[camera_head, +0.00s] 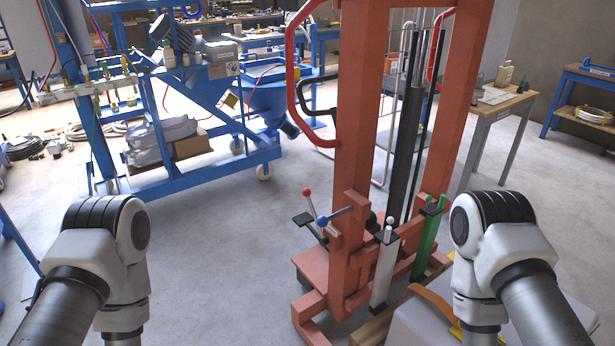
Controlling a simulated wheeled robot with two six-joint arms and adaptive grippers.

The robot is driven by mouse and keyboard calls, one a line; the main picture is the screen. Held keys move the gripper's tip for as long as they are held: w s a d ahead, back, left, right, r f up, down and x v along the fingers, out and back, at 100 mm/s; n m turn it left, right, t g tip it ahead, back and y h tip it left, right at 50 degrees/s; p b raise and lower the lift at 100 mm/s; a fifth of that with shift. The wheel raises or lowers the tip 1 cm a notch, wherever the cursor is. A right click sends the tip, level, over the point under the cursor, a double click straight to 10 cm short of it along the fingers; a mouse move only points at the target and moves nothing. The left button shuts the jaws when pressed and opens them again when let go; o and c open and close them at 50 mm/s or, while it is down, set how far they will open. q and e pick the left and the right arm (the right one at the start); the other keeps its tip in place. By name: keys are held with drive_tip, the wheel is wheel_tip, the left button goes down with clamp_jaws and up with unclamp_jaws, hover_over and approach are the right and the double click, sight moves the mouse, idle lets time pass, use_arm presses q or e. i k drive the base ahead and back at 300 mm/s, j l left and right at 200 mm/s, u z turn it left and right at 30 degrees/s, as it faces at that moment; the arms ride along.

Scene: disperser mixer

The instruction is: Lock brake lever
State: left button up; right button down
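An orange-red upright lift frame (355,130) stands right of centre. Low on its left side are a lever with a red ball knob (307,192), pointing up, and one with a blue knob (322,220), slanting toward the left. A black pedal-like plate (303,218) sits beside them. A grey-white post with a white knob (388,224) and a green post with green pegs (429,235) stand along the front. I cannot tell which of these is the brake lever. My two arms come in at the lower left and lower right; both grippers are out of view.
A blue wheeled frame (210,175) with a blue hopper stands at the back left. A pale box (425,332) with a yellow-orange part (436,306) lies at the lower right, near my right arm. A table (497,102) stands behind the lift. The grey floor (225,235) between my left arm and the lift is clear.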

sight(324, 240)
drive_tip(key=i+j, duration=0.35)
drive_tip(key=i, duration=0.15)
drive_tip(key=i+j+z, duration=0.15)
drive_tip(key=i+j, duration=0.15)
drive_tip(key=i, duration=0.15)
